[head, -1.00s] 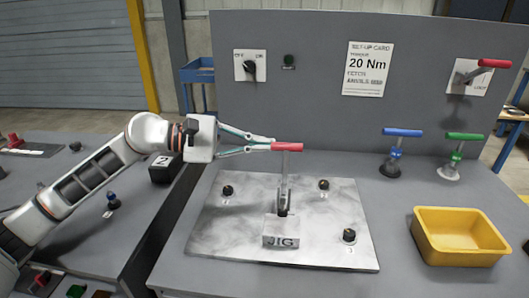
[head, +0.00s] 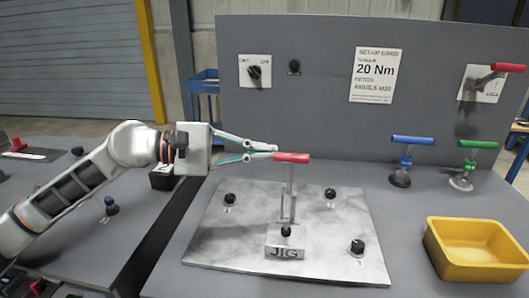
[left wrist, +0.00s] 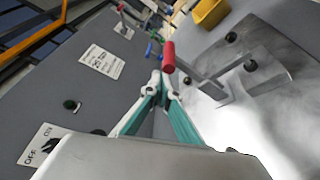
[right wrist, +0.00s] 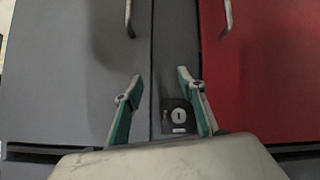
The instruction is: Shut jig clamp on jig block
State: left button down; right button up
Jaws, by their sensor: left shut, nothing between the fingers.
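The jig clamp's red handle (head: 291,158) stands at the top of its upright grey lever above the jig block (head: 285,251), which is marked JIG. The block sits on a grey metal plate (head: 225,245). My left gripper (head: 276,151) is shut and empty, its fingertips at the left end of the red handle; I cannot tell whether they touch it. In the left wrist view the red handle (left wrist: 168,57) is just beyond the closed fingertips (left wrist: 160,85). My right gripper (right wrist: 157,85) shows only in its own wrist view, open and empty, facing cabinet fronts.
Several black knobs, one a front right knob (head: 357,247), stand on the plate. A yellow bin (head: 475,270), a blue-handled tool (head: 402,165) and a green-handled tool (head: 465,170) are at the right. A grey panel (head: 330,130) with a set-up card (head: 376,75) rises behind.

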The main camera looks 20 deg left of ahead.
pick_arm(q)
jog(key=shift+s+d, duration=0.2)
jog(key=shift+s, duration=0.05)
jog(key=v, duration=1.2)
jog(key=shift+w+a, duration=0.2)
dwell(0.5)
